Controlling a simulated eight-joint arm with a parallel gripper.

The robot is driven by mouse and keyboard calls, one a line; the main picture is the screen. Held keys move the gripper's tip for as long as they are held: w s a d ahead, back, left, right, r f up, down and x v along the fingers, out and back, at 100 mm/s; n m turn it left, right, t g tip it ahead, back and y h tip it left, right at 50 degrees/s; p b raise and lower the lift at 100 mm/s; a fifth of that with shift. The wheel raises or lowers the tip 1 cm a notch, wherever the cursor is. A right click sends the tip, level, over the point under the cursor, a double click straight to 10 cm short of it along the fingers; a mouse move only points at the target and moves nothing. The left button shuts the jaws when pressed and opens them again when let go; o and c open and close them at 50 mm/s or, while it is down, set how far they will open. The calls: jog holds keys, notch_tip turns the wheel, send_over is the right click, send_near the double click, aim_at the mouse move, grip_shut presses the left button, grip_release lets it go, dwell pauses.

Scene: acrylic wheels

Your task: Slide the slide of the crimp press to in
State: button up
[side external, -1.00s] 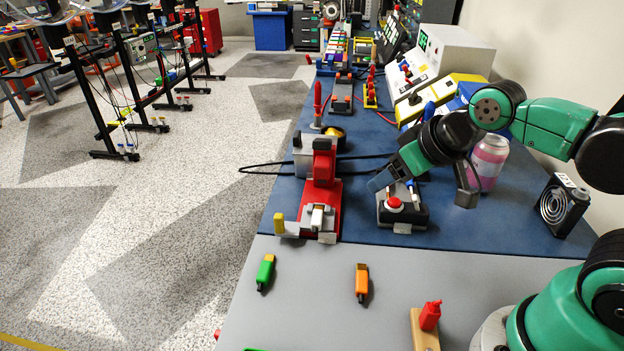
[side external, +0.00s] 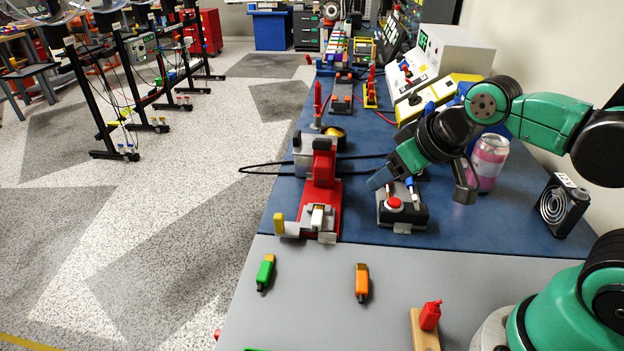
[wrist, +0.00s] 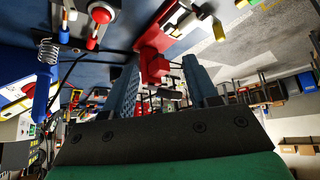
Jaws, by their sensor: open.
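The red crimp press (side external: 324,192) stands near the front edge of the blue mat. At its near end are a pale block (side external: 317,215) and a grey bar with a yellow upright knob (side external: 279,223); I cannot tell for sure which part is the slide. My gripper (side external: 377,181) is to the right of the press, above the mat and apart from it. In the wrist view the open, empty fingers (wrist: 160,64) frame the red press body (wrist: 154,62), and the yellow knob (wrist: 196,4) shows at the top edge.
A box with a red button (side external: 394,204) sits just below my gripper. A pink can (side external: 487,164) and a black coil-faced block (side external: 562,207) stand to the right. Green (side external: 265,272) and orange (side external: 361,283) tools lie on the grey front area. A black cable (side external: 262,166) loops behind the press.

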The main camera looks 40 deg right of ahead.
jog(key=w+a+n+g, duration=0.4)
jog(key=w+a+n, duration=0.1)
jog(key=w, duration=0.2)
jog(key=n+g, duration=0.3)
send_over(279, 215)
notch_tip(279, 215, down, 5)
jog(key=shift+s+d+f, duration=0.1)
jog(key=shift+s+d, duration=0.05)
jog(key=shift+a+f+n, duration=0.25)
jog(key=shift+f+n, duration=0.15)
jog(key=shift+f, duration=2.75)
grip_shut()
